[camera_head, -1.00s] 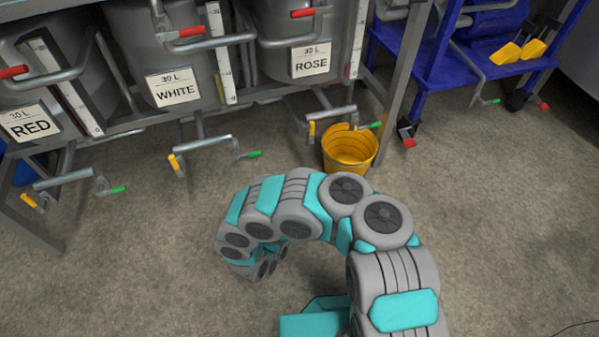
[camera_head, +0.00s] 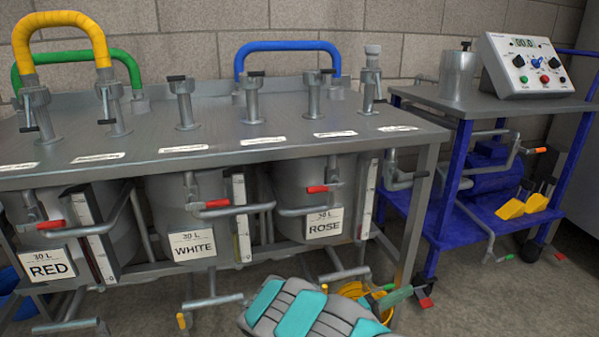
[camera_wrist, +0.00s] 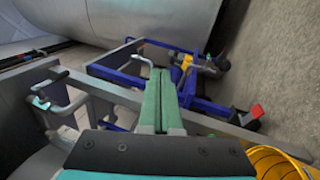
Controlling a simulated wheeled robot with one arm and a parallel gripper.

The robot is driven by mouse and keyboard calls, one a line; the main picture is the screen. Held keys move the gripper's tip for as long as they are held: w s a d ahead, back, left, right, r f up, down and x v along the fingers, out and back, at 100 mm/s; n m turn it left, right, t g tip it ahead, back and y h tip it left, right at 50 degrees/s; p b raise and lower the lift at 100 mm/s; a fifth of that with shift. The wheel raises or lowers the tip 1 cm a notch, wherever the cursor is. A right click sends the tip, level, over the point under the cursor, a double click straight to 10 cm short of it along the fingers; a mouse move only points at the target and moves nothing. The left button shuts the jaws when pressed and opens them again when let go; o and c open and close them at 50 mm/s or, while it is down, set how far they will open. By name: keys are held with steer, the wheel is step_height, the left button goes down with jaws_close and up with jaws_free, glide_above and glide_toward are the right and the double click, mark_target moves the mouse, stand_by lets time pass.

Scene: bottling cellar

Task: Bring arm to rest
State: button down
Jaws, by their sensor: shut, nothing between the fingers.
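My gripper (camera_wrist: 164,76) shows in the wrist view with its two green fingers pressed together, empty. Nothing is held between them, and they point over the blue cart and the grey frame. In the head view my grey and turquoise arm (camera_head: 305,312) shows only at the bottom edge, in front of the grey bench. A green piece beside the yellow bucket there looks like my fingers, but it is small and partly hidden. Most of my arm is out of the picture.
The grey bench (camera_head: 225,150) carries taps and yellow, green and blue hoses above tanks labelled RED, WHITE and ROSE. A yellow bucket (camera_wrist: 275,163) is close at lower right in the wrist view. A blue cart (camera_head: 437,215) with a control box (camera_head: 530,66) stands right.

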steer(key=s+d+r+m+g+p, duration=0.1)
steer(key=s+d+r+m+g, duration=0.25)
steer(key=s+r+g, duration=0.2)
steer(key=s+d+r+m+g+p, duration=0.1)
steer(key=s+d+r+m+g, duration=0.1)
steer(key=s+d+r+g, duration=0.3)
steer(key=s+r+m+g+y+p, duration=0.1)
steer(key=s+r+m+g+y, duration=0.15)
steer(key=s, duration=0.35)
steer(key=s+r+m+g+y, duration=0.1)
steer(key=s+r+y, duration=0.3)
steer(key=s, duration=0.2)
steer(key=s+a+t+y+p, duration=0.1)
steer(key=s+a+y+p, duration=0.2)
steer(key=s+a+y, duration=0.6)
steer(key=s+a+r+n+t+y+p, duration=0.1)
steer(key=s+a+r+n+t+y, duration=0.1)
steer(key=s+a, duration=0.4)
steer(key=a+n+t+y, duration=0.1)
steer(key=a+t+y, duration=0.1)
steer(key=a, duration=0.3)
steer(key=shift+s+a+r+n+p, duration=0.25)
steer(key=shift+s+r+n+p, duration=0.05)
steer(key=shift+s+r+n, duration=0.1)
steer(key=shift+a+y, duration=0.1)
steer(key=shift+y, duration=0.15)
